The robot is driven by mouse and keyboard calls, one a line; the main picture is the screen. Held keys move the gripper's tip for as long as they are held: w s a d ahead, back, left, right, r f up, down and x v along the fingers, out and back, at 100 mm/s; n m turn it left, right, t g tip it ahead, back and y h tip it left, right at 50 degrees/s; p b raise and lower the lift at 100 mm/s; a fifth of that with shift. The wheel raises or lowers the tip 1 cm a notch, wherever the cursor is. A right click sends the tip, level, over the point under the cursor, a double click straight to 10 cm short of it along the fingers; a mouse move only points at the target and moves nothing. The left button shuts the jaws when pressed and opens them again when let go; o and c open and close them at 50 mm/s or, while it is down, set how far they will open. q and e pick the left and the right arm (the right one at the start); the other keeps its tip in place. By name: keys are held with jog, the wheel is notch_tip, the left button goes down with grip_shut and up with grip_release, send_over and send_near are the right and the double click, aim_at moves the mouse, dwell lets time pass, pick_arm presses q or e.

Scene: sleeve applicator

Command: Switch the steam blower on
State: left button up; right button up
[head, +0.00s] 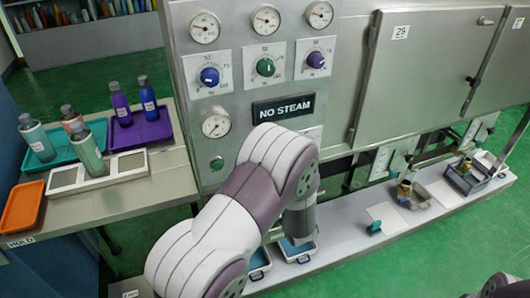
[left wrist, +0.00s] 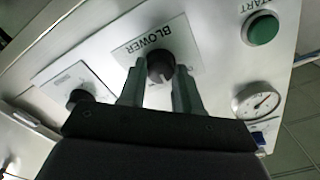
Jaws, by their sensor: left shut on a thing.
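The blower knob (left wrist: 160,66) is black and round, on a white plate marked BLOWER (left wrist: 157,40) in the left wrist view. My left gripper (left wrist: 161,80) has one finger on each side of this knob and is shut on it. I cannot tell which way the knob points. In the head view my left arm covers the knob and the gripper. A dark display (head: 283,108) on the steel panel reads NO STEAM. My right gripper is not in view.
A second black knob (left wrist: 80,97) sits left of the blower knob. A green START button (left wrist: 262,28) and a gauge (left wrist: 257,101) lie to the right. The panel above has blue (head: 209,77), green (head: 265,67) and purple (head: 316,60) knobs. Bottles stand on a left side table (head: 165,180).

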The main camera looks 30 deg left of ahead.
pick_arm(q)
jog(key=shift+m+p, duration=3.95)
jog(key=shift+m, duration=0.55)
jog(key=shift+f, duration=0.1)
jog(key=o, duration=1)
jog(key=shift+o, duration=0.2)
jog(key=b+v, duration=0.1)
jog(key=v, duration=1.1)
jog(key=shift+s+d+b, duration=0.25)
jog(key=shift+d+b, duration=0.05)
